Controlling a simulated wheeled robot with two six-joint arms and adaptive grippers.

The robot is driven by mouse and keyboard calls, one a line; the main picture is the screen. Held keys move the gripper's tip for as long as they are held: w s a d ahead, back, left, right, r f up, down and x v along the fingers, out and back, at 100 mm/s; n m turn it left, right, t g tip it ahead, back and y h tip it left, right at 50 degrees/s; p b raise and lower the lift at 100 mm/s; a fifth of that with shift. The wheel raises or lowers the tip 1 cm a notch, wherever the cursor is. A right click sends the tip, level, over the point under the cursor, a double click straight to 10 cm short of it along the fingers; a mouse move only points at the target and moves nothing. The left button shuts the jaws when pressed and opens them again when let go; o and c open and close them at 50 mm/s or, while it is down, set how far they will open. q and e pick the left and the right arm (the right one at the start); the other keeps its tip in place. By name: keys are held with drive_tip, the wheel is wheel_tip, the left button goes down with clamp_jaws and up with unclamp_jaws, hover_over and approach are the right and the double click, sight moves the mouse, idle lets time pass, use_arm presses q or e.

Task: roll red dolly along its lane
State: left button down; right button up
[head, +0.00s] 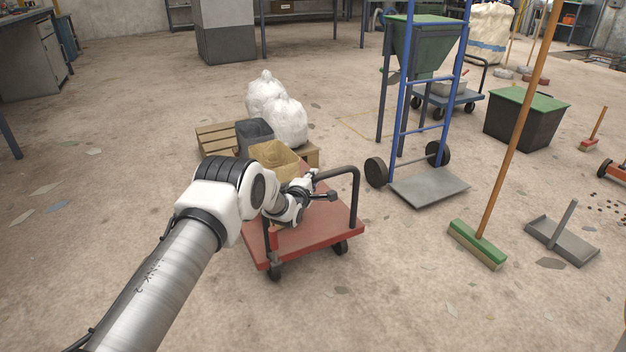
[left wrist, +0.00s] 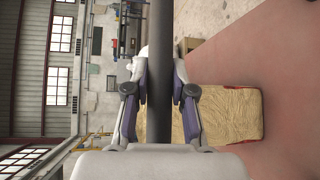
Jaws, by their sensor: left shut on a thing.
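The red dolly (head: 318,232) stands on the concrete floor in the middle of the head view, with a black tube handle (head: 357,200) at its near end and dark wheels below. My left gripper (head: 314,181) is at the handle's upper bar. In the left wrist view the dark bar (left wrist: 160,28) runs between the two fingers, which are shut on it. A tan, crumpled load (head: 273,157) is at the deck's far end, and it also shows in the left wrist view (left wrist: 232,115). My left arm hides part of the deck. My right gripper is not in view.
White bags (head: 287,122), a dark bin (head: 254,135) and a wooden pallet (head: 214,138) stand just beyond the dolly. A blue hand truck (head: 430,188) and a green broom (head: 478,243) are to the right. The floor in front is clear.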

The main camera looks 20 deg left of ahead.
use_arm(q)
drive_tip(key=c, duration=1.4)
unclamp_jaws()
drive_tip(key=shift+w+a+r, duration=0.1)
drive_tip(key=shift+a+r, duration=0.1)
drive_tip(key=o, duration=0.4)
drive_tip(key=shift+f, duration=0.15)
drive_tip(key=shift+o, duration=0.2)
drive_tip(key=s+d+r, duration=0.1)
drive_tip(key=s, duration=1)
drive_tip(key=shift+s+d+r, duration=0.2)
drive_tip(key=shift+s+r, duration=0.1)
drive_tip(key=shift+s, duration=0.05)
